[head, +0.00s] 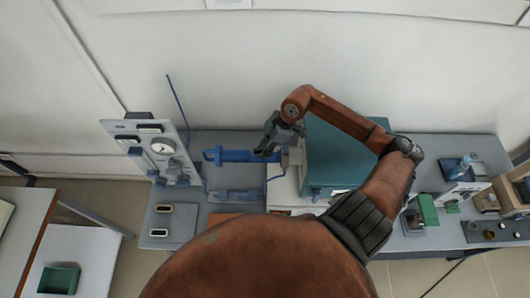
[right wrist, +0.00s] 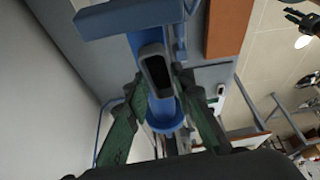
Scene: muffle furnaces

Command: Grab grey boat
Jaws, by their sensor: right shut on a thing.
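In the right wrist view a small grey boat (right wrist: 153,72) with a dark hollow sits between the fingertips of my right gripper (right wrist: 162,80), which is shut on it. The boat cannot be made out there. The blue tube's flange lies close behind the boat in the wrist view. A dark shape at the wrist view's top right looks like my left gripper (right wrist: 303,21); its jaws are unclear.
Two small boat-shaped dishes, one tan-rimmed (head: 151,208) and one pale (head: 149,232), lie on the grey bench (head: 190,220) at left. A gauge panel (head: 150,140) stands behind them. A green block (head: 428,208) and other items are at right.

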